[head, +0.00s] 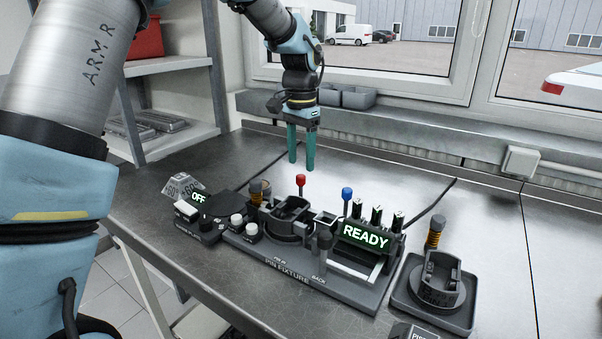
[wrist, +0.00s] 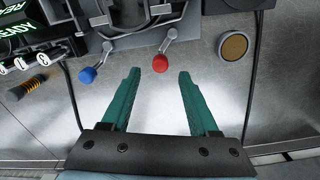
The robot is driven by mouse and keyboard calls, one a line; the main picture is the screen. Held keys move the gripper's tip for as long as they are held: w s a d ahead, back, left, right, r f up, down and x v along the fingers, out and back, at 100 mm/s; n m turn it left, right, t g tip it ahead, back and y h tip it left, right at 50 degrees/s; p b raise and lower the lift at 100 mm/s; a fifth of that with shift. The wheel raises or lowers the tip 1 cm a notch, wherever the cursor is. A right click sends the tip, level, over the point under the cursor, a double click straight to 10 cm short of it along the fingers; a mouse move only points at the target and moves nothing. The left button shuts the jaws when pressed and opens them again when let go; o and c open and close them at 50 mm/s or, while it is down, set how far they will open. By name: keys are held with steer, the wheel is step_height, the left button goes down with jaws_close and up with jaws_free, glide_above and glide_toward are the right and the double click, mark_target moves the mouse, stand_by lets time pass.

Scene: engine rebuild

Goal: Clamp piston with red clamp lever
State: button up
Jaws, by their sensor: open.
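The red clamp lever (head: 300,181) stands on the back side of the pin fixture, a metal arm with a red knob. In the wrist view the red knob (wrist: 160,63) lies just beyond and between my fingertips, not gripped. My gripper (head: 301,168) points down above and behind the fixture, its green fingers apart and empty; it also shows in the wrist view (wrist: 172,73). The pin fixture (head: 300,283) carries a dark round cradle (head: 290,212) near the red lever. I cannot tell clearly whether a piston sits in that cradle.
A blue-knobbed lever (head: 347,193) stands right of the red one, beside a lit READY panel (head: 364,236). A separate tray (head: 452,317) with a dark part is at the right. An OFF display (head: 198,197) is at the left.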

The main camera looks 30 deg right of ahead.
step_height(320, 180, up, 6)
steer(key=b, duration=0.1)
steer(key=shift+r, duration=0.25)
steer(key=w+a+f+n, duration=0.1)
steer(key=a+f+n, duration=0.2)
steer(key=a, duration=0.8)
steer(key=w+a+f+n, duration=0.2)
steer(key=a+f+n, duration=0.1)
steer(key=a, duration=0.7)
steer(key=s+a+f+n, duration=0.2)
steer(key=s+a, duration=0.1)
steer(key=a, duration=0.3)
steer(key=s+a+f+n+t, duration=0.1)
steer(key=s+a+f+n, duration=0.1)
steer(key=a, duration=0.4)
steer(key=s+a+f+n, duration=0.2)
steer(key=s+a+n, duration=0.1)
steer(key=a, duration=0.3)
steer(key=shift+s+f+n+t, duration=0.3)
steer(key=shift+s+f, duration=0.05)
steer(key=shift+s, duration=0.45)
